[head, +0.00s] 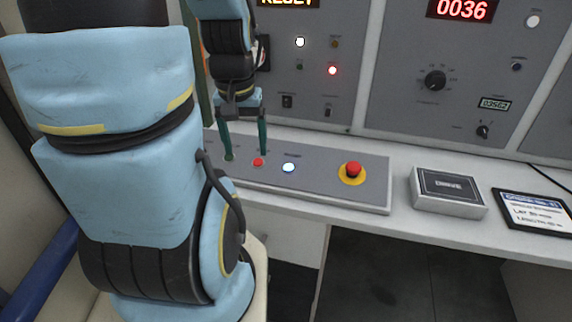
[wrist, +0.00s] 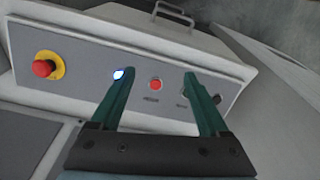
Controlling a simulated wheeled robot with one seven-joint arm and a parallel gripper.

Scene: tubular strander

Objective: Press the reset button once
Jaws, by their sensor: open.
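A low grey button panel (head: 330,190) lies on the white desk. It bears a lit blue-white button (head: 288,167), a small red button (head: 258,162) and a large red mushroom button on a yellow ring (head: 353,170). Labels near the buttons are too small to read, so I cannot tell for sure which is reset. My gripper (head: 246,154) points down over the panel's left part, open and empty. In the wrist view, the small red button (wrist: 155,84) shows between the fingertips, and the left finger partly covers the lit button (wrist: 119,74). I cannot tell whether the fingertips touch the panel.
An upright console (head: 340,70) stands behind, with a lit display reading RESET (head: 288,2) and another reading 0036 (head: 462,9). A grey box (head: 447,191) and a dark framed tablet (head: 535,212) lie right of the panel.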

